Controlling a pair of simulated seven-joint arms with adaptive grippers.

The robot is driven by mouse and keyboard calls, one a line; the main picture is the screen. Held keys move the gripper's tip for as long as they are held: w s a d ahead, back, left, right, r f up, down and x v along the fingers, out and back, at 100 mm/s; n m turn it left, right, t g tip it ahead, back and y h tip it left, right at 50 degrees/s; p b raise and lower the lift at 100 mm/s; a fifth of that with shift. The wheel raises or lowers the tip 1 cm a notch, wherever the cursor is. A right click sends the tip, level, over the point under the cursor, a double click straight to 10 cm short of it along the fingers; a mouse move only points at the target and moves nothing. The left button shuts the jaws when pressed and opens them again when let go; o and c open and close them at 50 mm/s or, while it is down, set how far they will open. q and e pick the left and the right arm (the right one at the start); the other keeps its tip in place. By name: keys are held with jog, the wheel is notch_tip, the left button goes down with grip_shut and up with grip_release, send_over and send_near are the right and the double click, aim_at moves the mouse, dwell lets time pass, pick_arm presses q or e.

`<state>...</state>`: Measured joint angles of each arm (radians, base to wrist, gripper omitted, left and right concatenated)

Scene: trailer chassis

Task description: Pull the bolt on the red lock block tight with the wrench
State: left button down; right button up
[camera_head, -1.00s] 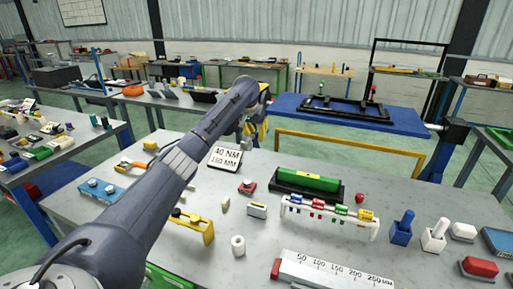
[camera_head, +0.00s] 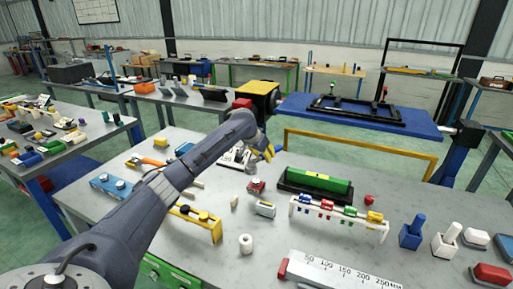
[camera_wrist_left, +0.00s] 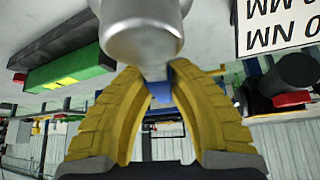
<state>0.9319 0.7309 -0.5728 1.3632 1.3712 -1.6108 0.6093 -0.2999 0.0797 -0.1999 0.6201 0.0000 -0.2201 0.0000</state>
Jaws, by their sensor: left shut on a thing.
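My left gripper (camera_head: 264,153) is over the far middle of the bench in the head view. In the left wrist view its yellow fingers (camera_wrist_left: 158,82) close around the narrow end of a silver rounded metal piece (camera_wrist_left: 145,35). I cannot tell whether this piece is the wrench. A small red block (camera_head: 256,186) with a greyish top lies on the bench just below the gripper. Another red block (camera_head: 242,103) shows beside a yellow and black box behind the arm. I cannot tell which is the lock block, and no bolt is clear. My right gripper is out of view.
A green block in a black cradle (camera_head: 317,184) and a white rack of coloured pieces (camera_head: 342,215) stand right of the gripper. A label card (camera_head: 232,158) lies behind my wrist. A yellow rail (camera_head: 365,150) and the black chassis frame (camera_head: 360,113) are beyond.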

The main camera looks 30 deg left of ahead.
pick_arm(q)
jog(key=shift+w+d+r+m+t+h, duration=0.15)
jog(key=shift+w+d+r+m+h, duration=0.15)
jog(key=shift+w+d+r+m, duration=0.25)
jog(key=shift+w+d+r+m+t+h, duration=0.15)
jog(key=shift+w+d+r+m+h, duration=0.2)
jog(key=shift+d+r, duration=0.25)
jog(key=shift+r, duration=0.15)
jog(key=shift+a, duration=0.1)
jog(key=shift+f, duration=3.2)
jog(key=shift+f, duration=0.9)
jog(key=c, duration=1.8)
grip_release()
grip_shut()
